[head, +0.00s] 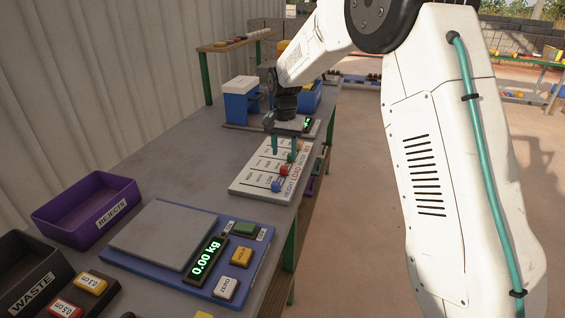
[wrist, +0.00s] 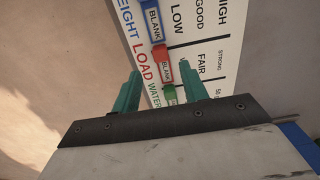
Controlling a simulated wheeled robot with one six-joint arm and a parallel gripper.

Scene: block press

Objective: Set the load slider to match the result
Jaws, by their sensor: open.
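The slider board (head: 252,178) is white, with rows lettered HEIGHT, LOAD and WATER. The red load slider (head: 285,170) is between the blue one (head: 277,185) and the green one (head: 291,158). In the wrist view the red slider (wrist: 161,65), blue slider (wrist: 153,18) and partly hidden green slider (wrist: 170,94) are all at the lettered end, by BLANK marks. My gripper (head: 284,143) is open over the board, its teal fingers apart. In the wrist view my gripper (wrist: 160,68) has its fingertips either side of the red slider. Contact cannot be told.
A blue scale with a grey plate (head: 165,233) reads 0.00 kg (head: 206,257). A purple REJECTS bin (head: 88,210) and a dark WASTE bin (head: 34,275) are at the left. Blue and white machines (head: 240,103) stand beyond the board. The bench is clear left of the board.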

